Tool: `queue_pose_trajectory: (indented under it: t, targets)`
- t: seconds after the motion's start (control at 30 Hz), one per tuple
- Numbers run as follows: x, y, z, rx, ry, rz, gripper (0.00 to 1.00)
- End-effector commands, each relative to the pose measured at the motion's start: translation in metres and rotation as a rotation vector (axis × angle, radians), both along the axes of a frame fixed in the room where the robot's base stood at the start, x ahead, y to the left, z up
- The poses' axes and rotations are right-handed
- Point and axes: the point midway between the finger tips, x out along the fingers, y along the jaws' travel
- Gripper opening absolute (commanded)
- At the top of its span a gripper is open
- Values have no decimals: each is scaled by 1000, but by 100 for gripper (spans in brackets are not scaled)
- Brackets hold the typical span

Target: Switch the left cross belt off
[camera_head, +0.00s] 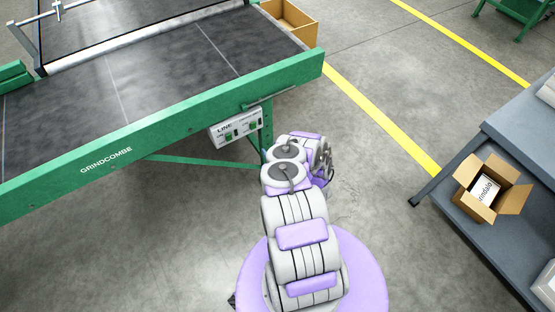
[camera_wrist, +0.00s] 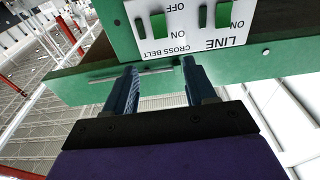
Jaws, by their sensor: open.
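A white control panel (camera_head: 236,128) hangs under the green side rail of the belt machine. In the wrist view the panel (camera_wrist: 190,28) appears upside down, with the labels LINE and CROSS BELT. A green switch (camera_wrist: 158,25) sits by the CROSS BELT label, between ON and OFF marks. A second green switch (camera_wrist: 222,15) sits by LINE. Which way each is set I cannot tell. My gripper (camera_wrist: 160,66) is open and empty, its two fingers pointing towards the panel's CROSS BELT end, apparently apart from it. In the head view my folded arm hides the gripper's tips.
The green rail (camera_head: 170,132) runs above the panel, with a bar handle (camera_head: 270,101) near it and a leg (camera_head: 267,128) beside it. An open carton (camera_head: 481,212) sits on a grey table at right. Grey floor between is clear.

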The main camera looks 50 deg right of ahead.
Motion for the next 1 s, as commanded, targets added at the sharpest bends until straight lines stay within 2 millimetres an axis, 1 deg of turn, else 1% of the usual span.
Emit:
queue_pose_trajectory:
  t: [0.03, 0.2, 0.4, 0.57, 1.0]
  targets:
    - [-7, 0, -1, 3, -1, -5, 55]
    - [-24, 4, -4, 4, 0, -6, 55]
    - [-37, 9, -5, 1, 0, -3, 55]
    - [-40, 10, -5, 1, -1, -1, 55]
    - [-40, 10, -5, 1, -1, -1, 55]
